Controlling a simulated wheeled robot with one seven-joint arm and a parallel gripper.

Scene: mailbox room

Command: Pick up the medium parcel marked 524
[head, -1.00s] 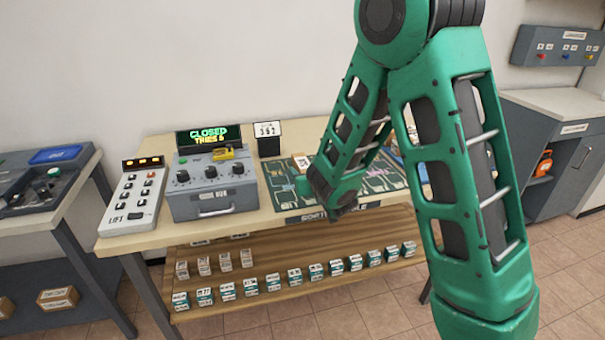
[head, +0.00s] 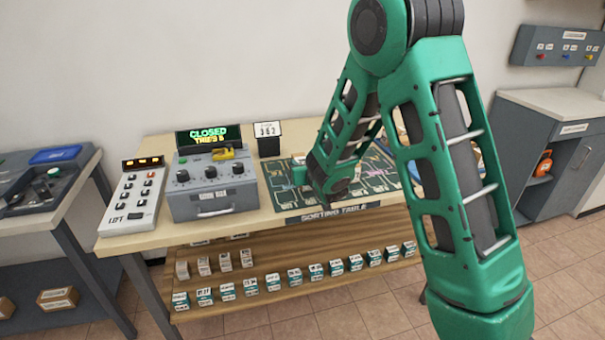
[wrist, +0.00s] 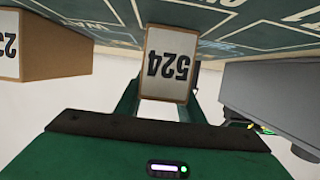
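The parcel marked 524 (wrist: 165,65) is a small brown box with a white label, seen upside down in the wrist view. It is between the two green fingers of my gripper (wrist: 166,88), close against the dark green mat. Whether the fingers press on it or stand just clear of its sides cannot be made out. In the head view my gripper (head: 301,175) is low over the left part of the sorting table's mat (head: 372,183), and my arm hides most of it. The parcel cannot be made out there.
Another brown parcel (wrist: 45,45) stands to the left in the wrist view. A grey control box (head: 212,190) and a white lift panel (head: 133,195) stand on the table's left. A small sign (head: 268,138) is behind. Several small boxes (head: 272,282) line the shelf below.

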